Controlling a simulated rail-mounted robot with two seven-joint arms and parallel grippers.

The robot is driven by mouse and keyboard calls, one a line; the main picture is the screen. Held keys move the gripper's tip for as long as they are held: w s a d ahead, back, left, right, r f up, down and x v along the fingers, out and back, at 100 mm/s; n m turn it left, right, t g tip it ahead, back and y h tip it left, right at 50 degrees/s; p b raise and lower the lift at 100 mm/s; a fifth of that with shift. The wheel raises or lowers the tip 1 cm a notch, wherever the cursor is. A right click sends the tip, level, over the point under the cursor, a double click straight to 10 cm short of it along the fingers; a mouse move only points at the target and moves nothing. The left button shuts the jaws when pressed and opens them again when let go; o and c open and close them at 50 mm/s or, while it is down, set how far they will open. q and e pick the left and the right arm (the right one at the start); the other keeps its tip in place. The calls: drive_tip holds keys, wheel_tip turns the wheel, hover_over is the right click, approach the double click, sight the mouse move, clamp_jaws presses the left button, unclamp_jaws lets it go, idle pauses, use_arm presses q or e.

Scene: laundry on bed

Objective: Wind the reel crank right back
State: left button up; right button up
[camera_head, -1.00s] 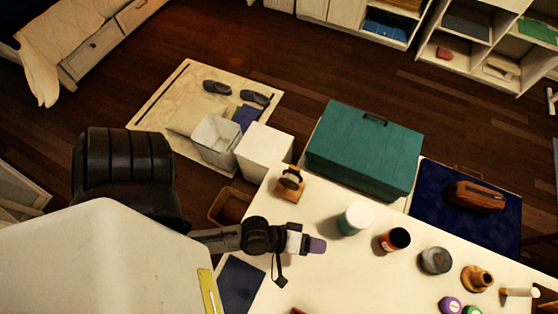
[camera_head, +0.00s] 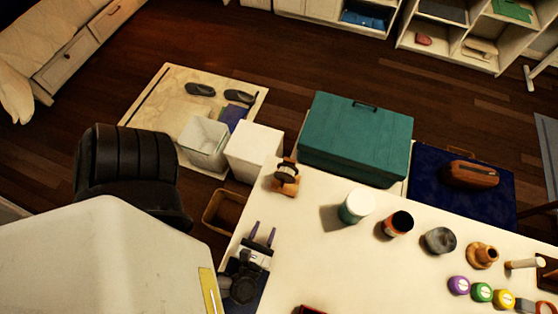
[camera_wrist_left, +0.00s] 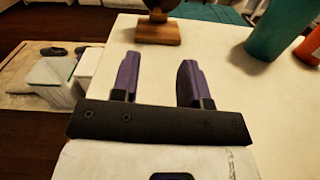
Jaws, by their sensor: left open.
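The reel (camera_head: 286,176) is a small dark spool on a wooden stand at the table's far left corner. In the left wrist view its wooden base (camera_wrist_left: 153,33) shows at the top, just beyond my fingertips; the upper part is cut off. I cannot make out the crank clearly. My left gripper (camera_head: 263,233) is open and empty, with two purple fingers pointing at the reel, short of it and not touching. The fingers also show in the left wrist view (camera_wrist_left: 157,75). My right gripper is not in view.
A white-lidded teal jar (camera_head: 356,206), a dark-topped red jar (camera_head: 398,223) and a grey pot (camera_head: 439,241) stand right of the reel on the white table (camera_head: 330,262). A teal box (camera_head: 355,140) lies behind. A white bin (camera_head: 254,153) stands beyond the left edge.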

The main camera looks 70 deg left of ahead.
use_arm(q)
drive_tip(key=p, duration=0.2)
approach(285, 177)
drive_tip(key=w+a+f, duration=0.1)
drive_tip(key=a+f, duration=0.1)
drive_tip(key=w+a+f, duration=0.1)
drive_tip(key=a, duration=0.1)
drive_tip(key=shift+w+f, duration=0.3)
drive_tip(key=shift+x, duration=0.95)
drive_tip(key=shift+c, duration=0.5)
clamp_jaws()
